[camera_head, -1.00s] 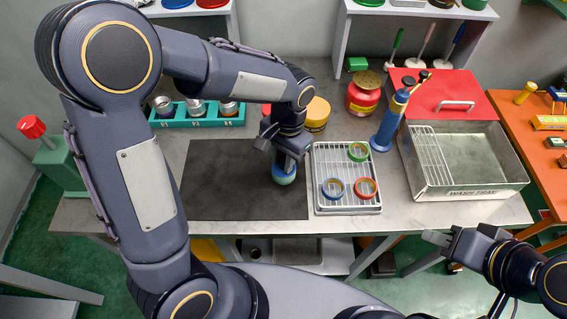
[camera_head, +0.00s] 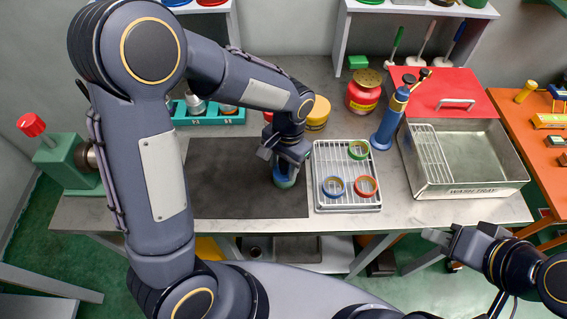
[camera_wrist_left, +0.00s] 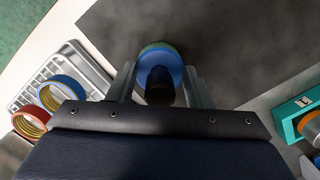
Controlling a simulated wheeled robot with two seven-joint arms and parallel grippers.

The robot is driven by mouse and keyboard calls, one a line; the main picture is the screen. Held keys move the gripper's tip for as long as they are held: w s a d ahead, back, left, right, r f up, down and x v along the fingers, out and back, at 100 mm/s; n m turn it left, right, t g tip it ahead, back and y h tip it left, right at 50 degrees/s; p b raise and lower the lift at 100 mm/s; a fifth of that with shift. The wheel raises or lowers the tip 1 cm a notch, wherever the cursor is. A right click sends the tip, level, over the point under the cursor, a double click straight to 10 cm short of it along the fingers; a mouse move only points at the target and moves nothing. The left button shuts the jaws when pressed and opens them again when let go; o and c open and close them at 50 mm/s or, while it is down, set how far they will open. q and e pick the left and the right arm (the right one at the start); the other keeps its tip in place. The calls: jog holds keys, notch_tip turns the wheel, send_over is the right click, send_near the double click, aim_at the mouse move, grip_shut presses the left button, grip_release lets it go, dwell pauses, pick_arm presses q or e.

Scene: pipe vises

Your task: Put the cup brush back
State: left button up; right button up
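A small round piece (camera_head: 284,180), blue with a green rim, is at the right part of the dark mat (camera_head: 225,180). In the left wrist view this piece (camera_wrist_left: 160,56) shows a black stem pointing up at the camera; I take it for the cup brush. My left gripper (camera_head: 288,160) is directly above it and hides its top. In the wrist view its fingers (camera_wrist_left: 160,85) stand apart on both sides of the black stem, with small gaps. Contact at the fingertips is unclear. My right gripper (camera_head: 440,238) is empty, off the table's front edge.
A wire rack (camera_head: 347,201) with three coloured rings stands right of the mat. A blue bottle (camera_head: 390,125), red jar (camera_head: 363,98) and wash tray (camera_head: 470,190) are further right. A teal rack (camera_head: 210,116) is behind the mat. Three upright-handled brushes (camera_head: 427,40) stand at the back.

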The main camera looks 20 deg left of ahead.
pick_arm(q)
jog(key=shift+r, duration=0.1)
notch_tip(320, 180, up, 12)
jog(key=w, duration=0.1)
jog(key=s+a+n+t+h, duration=0.2)
jog(key=s+a+n+t, duration=0.1)
jog(key=s, duration=0.5)
jog(key=s+a+r+n+t+h, duration=0.1)
jog(key=s+a+n+t+h, duration=0.1)
jog(key=s+a, duration=0.4)
jog(key=s+n+t, duration=0.1)
jog(key=s, duration=0.2)
jog(key=shift+r+n+t, duration=0.25)
jog(key=shift+n+t, duration=0.15)
dwell(0.8)
